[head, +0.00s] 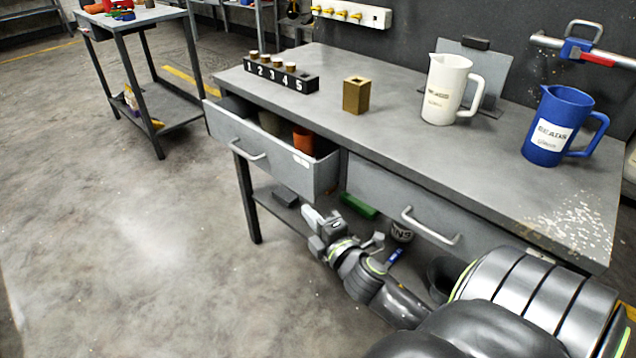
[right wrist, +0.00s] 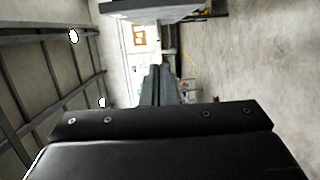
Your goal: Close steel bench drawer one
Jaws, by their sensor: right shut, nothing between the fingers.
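The left drawer (head: 284,168) of the grey steel bench (head: 400,125) is pulled open, with its front panel standing out from the bench. It has a bar handle (head: 247,151) and a small white label. An orange item (head: 303,140) and a dark greenish one lie inside. My right gripper (head: 308,213) is shut and empty, below and just in front of the drawer's right end. Its shut fingers also show in the right wrist view (right wrist: 159,82), with a grey panel edge at the top. Contact with the drawer cannot be told. My left gripper is not in view.
The right drawer (head: 395,205) is shut; its handle (head: 432,228) sticks out near my right arm. A numbered block (head: 265,76), brass block (head: 356,96), white jug (head: 446,92) and blue jug (head: 556,125) stand on top.

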